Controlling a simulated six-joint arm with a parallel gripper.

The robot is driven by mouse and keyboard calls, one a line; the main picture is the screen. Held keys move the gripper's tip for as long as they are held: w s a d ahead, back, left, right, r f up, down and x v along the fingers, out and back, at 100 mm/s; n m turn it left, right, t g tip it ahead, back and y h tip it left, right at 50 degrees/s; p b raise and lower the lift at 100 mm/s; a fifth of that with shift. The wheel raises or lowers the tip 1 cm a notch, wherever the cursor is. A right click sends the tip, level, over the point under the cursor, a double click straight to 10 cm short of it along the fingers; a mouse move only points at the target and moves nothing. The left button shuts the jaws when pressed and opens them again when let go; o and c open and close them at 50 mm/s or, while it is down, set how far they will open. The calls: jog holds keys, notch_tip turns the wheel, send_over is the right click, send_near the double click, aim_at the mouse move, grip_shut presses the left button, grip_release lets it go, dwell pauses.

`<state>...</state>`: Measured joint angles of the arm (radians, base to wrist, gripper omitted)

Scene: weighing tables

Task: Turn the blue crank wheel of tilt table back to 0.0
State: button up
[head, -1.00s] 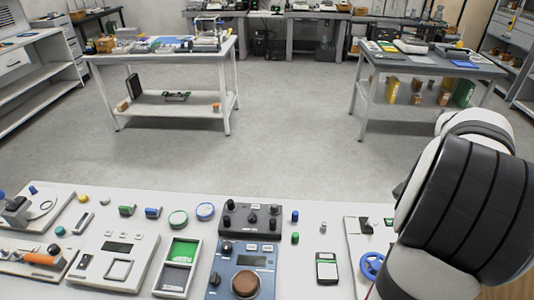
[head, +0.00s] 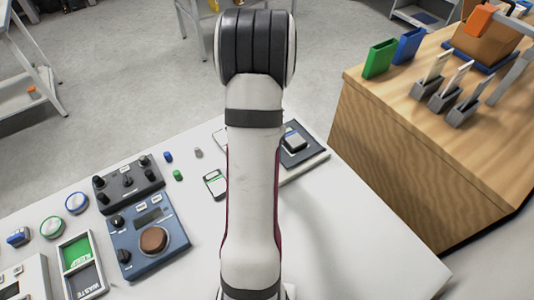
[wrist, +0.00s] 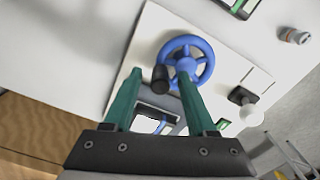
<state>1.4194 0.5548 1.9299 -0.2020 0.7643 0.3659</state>
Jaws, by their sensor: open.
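The blue crank wheel (wrist: 205,70) shows in the wrist view, on a white base plate (wrist: 150,35) that I take for the tilt table's. A black cylindrical handle (wrist: 160,79) stands at the wheel's left rim. My gripper (wrist: 158,75) is open, its two green fingers pointing towards the wheel. In the picture the handle lies between the fingertips, and the right tip overlaps the wheel's lower rim. I cannot tell whether they touch. A reading of the tilt is not legible. In the head view my arm hides the gripper and wheel; a dark plate (head: 317,148) shows beside it.
A black knob (wrist: 240,96) and a white ball (wrist: 251,115) stand right of the wheel. In the head view, a blue control box (head: 130,235) and a small white device (head: 214,184) lie left of my arm. A wooden bench (head: 400,150) stands right. The front-right tabletop is clear.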

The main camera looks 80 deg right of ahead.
jog(key=shift+f, duration=0.1)
grip_shut()
dwell(0.5)
jog(key=n, duration=0.1)
jog(key=d+n, duration=0.1)
jog(key=shift+n, duration=0.4)
jog(key=n, duration=0.1)
jog(key=d+n, duration=0.1)
jog(key=n, duration=0.1)
jog(key=shift+n, duration=0.3)
jog(key=n, duration=0.1)
jog(key=d+n, duration=0.1)
jog(key=n, duration=0.1)
jog(key=w+n, duration=0.1)
jog(key=n, duration=0.1)
jog(key=shift+d, duration=0.25)
jog(key=shift+n, duration=0.4)
grip_release()
